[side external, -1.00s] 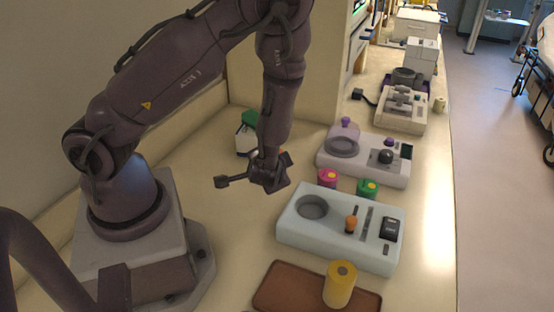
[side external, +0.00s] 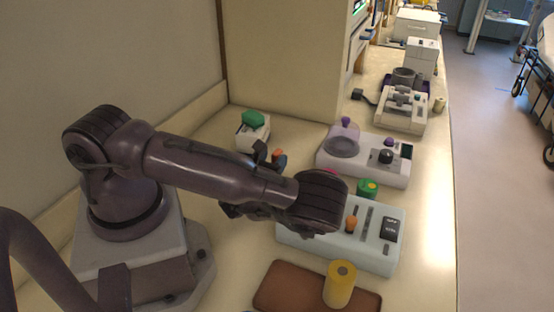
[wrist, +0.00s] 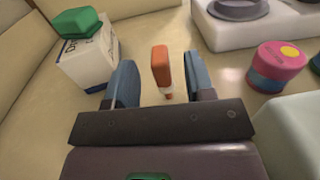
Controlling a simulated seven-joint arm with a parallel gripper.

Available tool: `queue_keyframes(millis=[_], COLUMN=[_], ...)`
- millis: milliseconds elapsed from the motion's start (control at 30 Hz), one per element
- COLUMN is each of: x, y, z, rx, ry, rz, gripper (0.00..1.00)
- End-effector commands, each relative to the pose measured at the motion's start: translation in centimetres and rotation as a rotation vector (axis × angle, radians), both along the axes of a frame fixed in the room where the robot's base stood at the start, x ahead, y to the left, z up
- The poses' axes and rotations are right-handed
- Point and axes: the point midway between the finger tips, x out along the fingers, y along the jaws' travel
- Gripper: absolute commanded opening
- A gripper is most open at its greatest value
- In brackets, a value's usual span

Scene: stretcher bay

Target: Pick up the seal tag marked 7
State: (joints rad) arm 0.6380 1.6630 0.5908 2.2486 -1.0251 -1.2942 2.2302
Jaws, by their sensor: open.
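A small upright orange piece (wrist: 161,66) with a white and red lower part stands on the counter in the wrist view. I cannot read a 7 on it, so I cannot tell if it is the seal tag. My gripper (wrist: 159,62) is open, its two blue-grey fingers on either side of the orange piece, apart from it in the picture. In the side view a bit of orange (side external: 279,154) shows just beyond my forearm, which hides most of my gripper.
A white box with a green top (wrist: 85,55) stands at left. A pink and blue jar (wrist: 275,66) stands at right, near a white device (wrist: 225,35). A pale blue device (side external: 375,255), a green jar (side external: 367,187), a brown tray (side external: 275,285) and a yellow cylinder (side external: 340,283) are also close.

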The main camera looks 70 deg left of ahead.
Motion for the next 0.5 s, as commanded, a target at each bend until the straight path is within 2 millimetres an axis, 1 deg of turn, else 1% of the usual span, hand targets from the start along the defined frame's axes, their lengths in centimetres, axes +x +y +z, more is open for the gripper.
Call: queue_keyframes(millis=[233, 333, 500], x=[2.7, 3.3, 3.4], y=[2.4, 2.9, 3.0], z=[0.0, 0.0, 0.0], rx=[-0.003, -0.003, -0.003], ry=[-0.004, -0.001, -0.001], rz=[0.003, 0.002, 0.002], gripper=[0.49, 0.49, 0.49])
